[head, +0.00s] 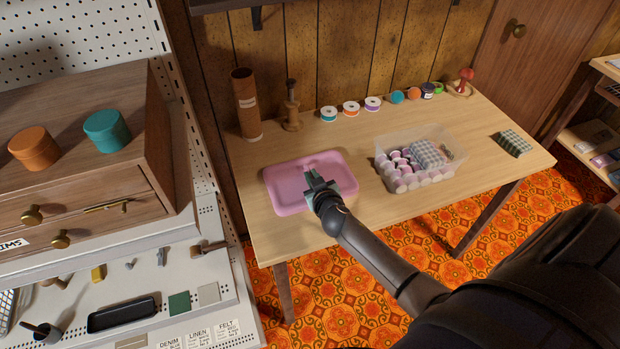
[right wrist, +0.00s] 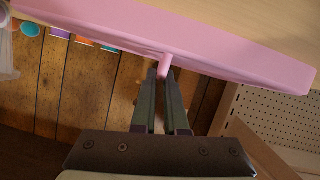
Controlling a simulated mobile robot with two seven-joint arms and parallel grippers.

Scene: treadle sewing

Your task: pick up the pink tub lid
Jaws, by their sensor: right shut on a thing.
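The pink tub lid (head: 284,198) is a shallow rounded rectangle at the left part of the wooden table. My right gripper (head: 318,184) reaches it from the front right, over its near right part. In the right wrist view the lid (right wrist: 230,55) spans the top, and the fingers (right wrist: 163,76) are shut on its small pink grip. I cannot tell whether the lid touches the table or is slightly above it. My left gripper is not in view.
A clear tub (head: 405,183) of spools and folded cloth stands close to the lid's right. A brown cylinder (head: 246,105) and a wooden spindle (head: 292,110) stand behind it. Several ribbon spools (head: 351,108) line the back. A shelf unit (head: 150,270) is at left. The table's front right (head: 480,175) is clear.

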